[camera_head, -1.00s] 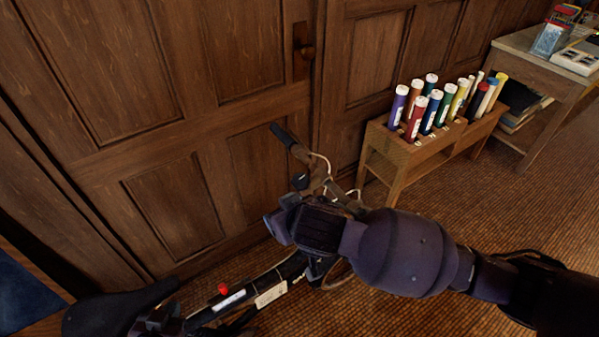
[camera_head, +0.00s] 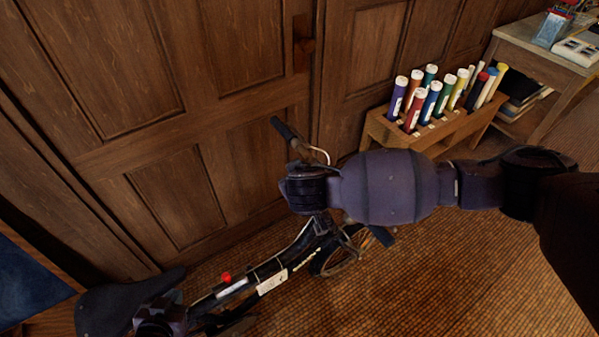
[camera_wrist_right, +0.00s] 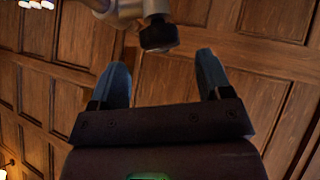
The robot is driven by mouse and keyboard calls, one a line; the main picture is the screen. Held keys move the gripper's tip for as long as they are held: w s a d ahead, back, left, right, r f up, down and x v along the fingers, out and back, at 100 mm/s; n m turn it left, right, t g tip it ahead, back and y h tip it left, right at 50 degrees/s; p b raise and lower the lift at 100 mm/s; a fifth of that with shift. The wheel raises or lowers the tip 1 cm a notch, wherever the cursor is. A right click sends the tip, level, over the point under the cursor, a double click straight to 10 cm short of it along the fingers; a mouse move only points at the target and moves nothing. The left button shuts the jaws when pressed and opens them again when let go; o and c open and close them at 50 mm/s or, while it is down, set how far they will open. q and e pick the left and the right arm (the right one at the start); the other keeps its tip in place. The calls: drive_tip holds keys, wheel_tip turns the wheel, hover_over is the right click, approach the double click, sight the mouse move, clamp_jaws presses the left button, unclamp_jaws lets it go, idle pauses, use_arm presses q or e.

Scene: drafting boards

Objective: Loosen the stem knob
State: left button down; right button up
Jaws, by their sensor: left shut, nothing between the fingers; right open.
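A dark folding bicycle (camera_head: 300,250) stands by the panelled doors in the head view. My right arm covers its stem top and the middle of its handlebar, so I cannot make out the stem knob there. In the right wrist view, my right gripper (camera_wrist_right: 164,80) is open, its two fingers apart and empty. A dark, blunt-ended part (camera_wrist_right: 158,34) on a pale post shows beyond and between the fingertips; I cannot tell if it is the stem knob. My left gripper (camera_head: 165,312) is shut and empty, low by the saddle (camera_head: 112,304).
A red knob (camera_head: 226,277) shows on the bicycle frame. A wooden rack (camera_head: 437,136) of several coloured tubes stands behind my right arm. A side table (camera_head: 545,45) is at upper right. Carpet (camera_head: 450,285) is clear at lower right.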

drive_tip(key=shift+x, duration=2.5)
drive_tip(key=shift+a, duration=0.1)
drive_tip(key=c, duration=0.9)
